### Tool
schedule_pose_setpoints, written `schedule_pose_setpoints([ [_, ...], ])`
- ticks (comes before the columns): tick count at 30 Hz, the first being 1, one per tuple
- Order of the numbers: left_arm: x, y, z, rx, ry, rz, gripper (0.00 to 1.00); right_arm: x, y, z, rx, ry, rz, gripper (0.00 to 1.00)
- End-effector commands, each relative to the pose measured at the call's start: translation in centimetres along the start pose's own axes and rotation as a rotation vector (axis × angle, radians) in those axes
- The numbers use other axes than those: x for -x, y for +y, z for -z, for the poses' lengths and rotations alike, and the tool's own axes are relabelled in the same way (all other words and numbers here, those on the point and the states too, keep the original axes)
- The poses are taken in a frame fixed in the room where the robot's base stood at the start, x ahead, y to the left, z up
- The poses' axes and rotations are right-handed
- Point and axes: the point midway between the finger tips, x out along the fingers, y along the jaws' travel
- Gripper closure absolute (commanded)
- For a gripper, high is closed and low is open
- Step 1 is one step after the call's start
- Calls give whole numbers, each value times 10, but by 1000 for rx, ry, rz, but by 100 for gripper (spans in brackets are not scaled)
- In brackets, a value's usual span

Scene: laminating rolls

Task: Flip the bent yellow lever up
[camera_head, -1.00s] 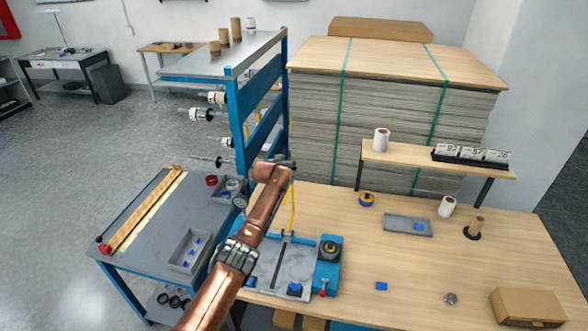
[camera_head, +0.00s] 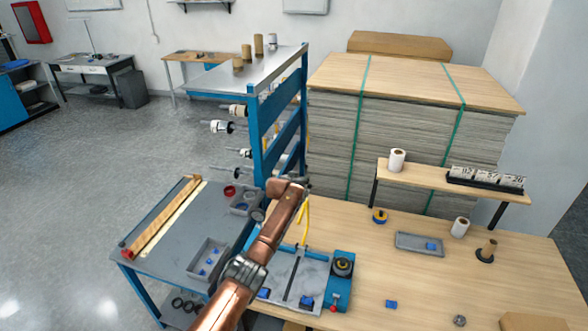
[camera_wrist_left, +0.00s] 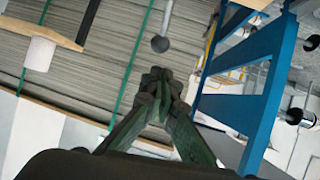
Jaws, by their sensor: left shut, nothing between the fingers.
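The bent yellow lever (camera_head: 304,228) rises from the blue and grey machine (camera_head: 291,279) on the wooden table in the head view. Its upper end is close to my left gripper and partly hidden by it. My left gripper (camera_head: 299,184) is at the lever's upper end, shut and empty; I cannot tell if it touches the lever. The shut fingers (camera_wrist_left: 157,84) also show in the left wrist view. A grey ball knob on a thin rod (camera_wrist_left: 160,44) is just beyond the fingertips there. My right gripper is out of view.
A blue rack (camera_head: 262,135) with rolls on spindles stands left of the gripper. A strapped stack of sheets (camera_head: 410,135) is behind. A grey tray (camera_head: 419,244) and a small shelf (camera_head: 430,181) are on the right. The table front between is mostly clear.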

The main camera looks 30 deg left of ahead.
Motion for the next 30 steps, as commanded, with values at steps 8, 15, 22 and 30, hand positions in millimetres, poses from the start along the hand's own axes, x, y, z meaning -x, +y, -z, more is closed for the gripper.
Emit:
schedule_pose_setpoints([
  [8,35,-1,15,-2,10,0,100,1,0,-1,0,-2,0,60],
  [15,68,-1,27,-2,11,0,100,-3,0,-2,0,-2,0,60],
  [22,89,-2,35,-1,9,1,100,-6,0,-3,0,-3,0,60],
  [30,94,-2,37,-1,9,1,100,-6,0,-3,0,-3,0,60],
])
